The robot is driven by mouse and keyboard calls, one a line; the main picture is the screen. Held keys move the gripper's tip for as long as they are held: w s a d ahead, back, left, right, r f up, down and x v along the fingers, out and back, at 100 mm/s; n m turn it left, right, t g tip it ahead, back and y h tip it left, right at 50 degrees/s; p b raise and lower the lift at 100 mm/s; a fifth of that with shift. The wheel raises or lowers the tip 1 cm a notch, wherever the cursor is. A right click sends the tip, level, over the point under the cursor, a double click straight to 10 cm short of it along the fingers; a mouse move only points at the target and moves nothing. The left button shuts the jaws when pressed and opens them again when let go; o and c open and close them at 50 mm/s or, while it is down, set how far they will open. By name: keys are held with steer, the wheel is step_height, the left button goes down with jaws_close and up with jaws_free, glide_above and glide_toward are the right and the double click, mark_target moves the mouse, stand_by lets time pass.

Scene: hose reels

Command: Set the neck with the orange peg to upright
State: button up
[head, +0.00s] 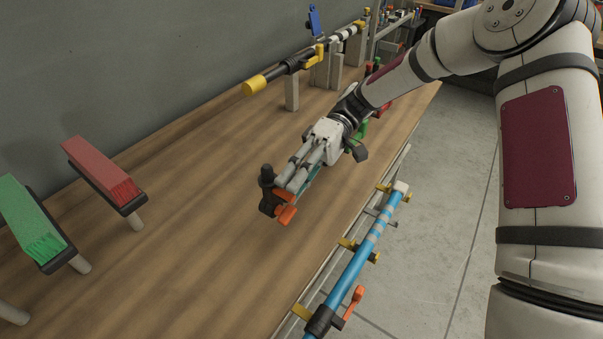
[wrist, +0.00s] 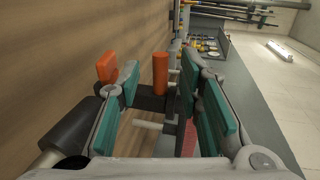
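A black neck (head: 267,200) stands at the table's front part in the head view, with an orange peg (head: 287,215) low beside my fingers. In the wrist view the orange peg (wrist: 160,75) rises from the black neck bar (wrist: 148,101), with an orange block (wrist: 106,66) at its left. My gripper (head: 291,185) is at the neck, its fingers partly covering it. In the wrist view my gripper (wrist: 159,78) is open, its teal pads on either side of the peg with gaps visible. The neck's exact tilt is hard to tell.
A blue pole (head: 366,248) in yellow clips runs along the table's front edge. A black pole with a yellow end (head: 255,88) rests on wooden supports behind. The wooden table between is clear.

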steer(key=v, duration=1.2)
steer(key=shift+a, duration=0.1)
steer(key=s+d+r+m+t+h+p, duration=0.1)
steer(key=s+d+r+m+t+h, duration=0.25)
steer(key=s+r, duration=0.2)
steer(key=s+d+r+m+t+h, duration=0.2)
steer(key=s+r+t+h, duration=0.1)
steer(key=s+r+t, duration=0.3)
steer(key=s+d+m+t+h, duration=0.1)
steer(key=s+d+m+t, duration=0.1)
steer(key=s, duration=0.5)
steer(key=s+d+m+t+h, duration=0.1)
steer(key=s+d+m+t, duration=0.2)
steer(key=s+d+t, duration=0.2)
steer(key=s+d+p, duration=0.1)
steer(key=s+d, duration=0.1)
steer(key=s, duration=0.1)
steer(key=shift+s+d+r+m, duration=0.2)
steer(key=shift+d+m, duration=0.1)
steer(key=shift+m, duration=0.05)
steer(key=shift+c, duration=0.4)
stand_by(1.2)
